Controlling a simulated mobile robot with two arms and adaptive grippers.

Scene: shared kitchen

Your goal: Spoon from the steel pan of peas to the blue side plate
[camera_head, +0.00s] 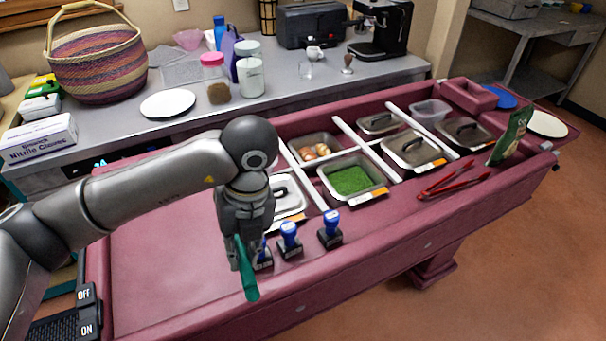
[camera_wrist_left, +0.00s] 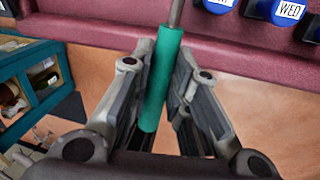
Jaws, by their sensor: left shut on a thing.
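My left gripper (camera_head: 243,248) is shut on a green handle (camera_head: 247,274), above the front edge of the counter. In the left wrist view the green handle (camera_wrist_left: 161,75) lies between the fingers, with a thin metal shaft rising from it. The far end is out of that view, so I cannot see the spoon's bowl. The steel pan of peas (camera_head: 351,181) is uncovered, to the right of the gripper, and full of green peas. The blue side plate (camera_head: 499,97) is at the far right end, partly hidden behind a maroon box. My right gripper is not in view.
Blue-topped stamps (camera_head: 330,229) stand along the front edge beside my left gripper. The counter's left part (camera_head: 165,255) is clear.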

